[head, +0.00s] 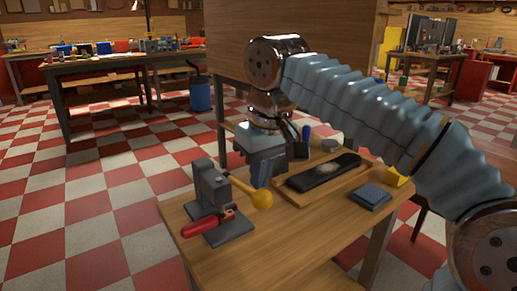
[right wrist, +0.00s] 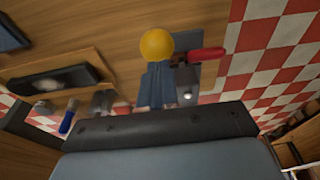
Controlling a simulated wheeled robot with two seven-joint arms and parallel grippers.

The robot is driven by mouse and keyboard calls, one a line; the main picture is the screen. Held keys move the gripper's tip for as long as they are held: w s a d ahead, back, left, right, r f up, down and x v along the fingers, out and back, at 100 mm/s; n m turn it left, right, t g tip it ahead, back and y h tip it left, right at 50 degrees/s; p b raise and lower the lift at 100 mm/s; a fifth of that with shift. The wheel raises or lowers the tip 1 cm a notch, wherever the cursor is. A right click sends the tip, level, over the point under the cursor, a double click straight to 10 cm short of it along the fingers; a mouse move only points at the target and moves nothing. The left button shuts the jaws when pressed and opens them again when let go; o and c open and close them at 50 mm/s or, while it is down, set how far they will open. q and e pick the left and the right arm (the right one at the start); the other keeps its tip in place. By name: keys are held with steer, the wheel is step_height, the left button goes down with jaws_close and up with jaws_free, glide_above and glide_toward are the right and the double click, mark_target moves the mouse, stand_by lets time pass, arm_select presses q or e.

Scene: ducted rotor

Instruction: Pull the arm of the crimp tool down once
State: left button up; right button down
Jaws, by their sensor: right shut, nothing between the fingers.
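The crimp tool (head: 209,190) is a grey post on a grey base plate at the left of the wooden table. Its yellow arm (head: 240,186) reaches from the post to a round yellow knob (head: 262,199), sloping down to the right in the head view. A red-handled piece (head: 199,224) lies at the foot of the post. My right gripper (head: 262,180) is shut and empty, pointing down close behind the knob. In the right wrist view the fingertips (right wrist: 157,72) are just below the knob (right wrist: 157,45); I cannot tell whether they touch. My left gripper is not in view.
A wooden board (head: 293,194) with a long black piece (head: 312,177) lies right of the tool. A blue-grey pad (head: 370,196) and a yellow block (head: 396,177) are at the table's right. A blue-handled thing (head: 305,133) stands at the back. The front tabletop is clear.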

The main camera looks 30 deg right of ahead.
steer(key=shift+w+r+p, duration=0.15)
steer(key=shift+r+p, duration=0.5)
steer(key=shift+r, duration=0.1)
steer(key=shift+w+r+p, duration=0.1)
steer(key=shift+r+p, duration=0.55)
steer(key=shift+r, duration=0.05)
steer(key=r+p, duration=0.1)
steer(key=r, duration=0.1)
steer(key=w+r+p, duration=0.1)
steer(key=r+p, duration=0.1)
steer(key=r, duration=0.1)
steer(key=shift+w+v, duration=0.2)
steer(key=shift+v, duration=0.75)
steer(key=shift+w+v, duration=0.2)
steer(key=shift+v, duration=0.75)
steer(key=shift+w+v, duration=0.2)
steer(key=shift+v, duration=0.8)
steer(key=shift+a+r, duration=0.1)
steer(key=shift+a, duration=0.05)
